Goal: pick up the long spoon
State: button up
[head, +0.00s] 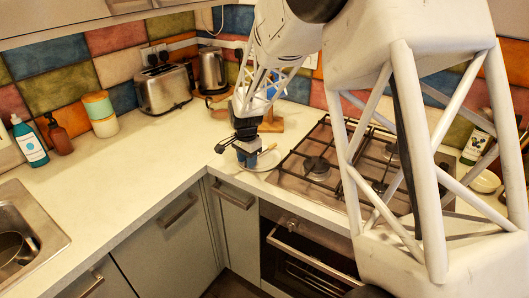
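My gripper (246,146) hangs over the counter corner just left of the hob, pointing down. A pale round plate (261,165) lies under it on the counter. A small blue object (249,160), perhaps a cup, shows right below the gripper at the plate. A thin light-brown piece (268,150) sticks up at the plate's right side; it may be part of a spoon, but it is too small to tell. I cannot make out a long spoon for certain. The fingers are dark and small, so their opening and any hold are unclear.
The gas hob (335,165) is right of the plate, with the oven (305,262) below. A toaster (164,88) and kettle (213,70) stand at the back. A soap bottle (29,142) is at left, beside the sink (25,235). The left counter is mostly clear.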

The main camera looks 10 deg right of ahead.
grip_shut()
jog(key=shift+r, duration=0.15)
dwell(0.4)
jog(key=shift+r, duration=0.55)
notch_tip(320, 180, up, 2)
jog(key=shift+r, duration=0.1)
jog(key=s+d+r, duration=0.1)
jog(key=s, duration=1.5)
jog(key=shift+d+r, duration=0.2)
jog(key=shift+w, duration=0.15)
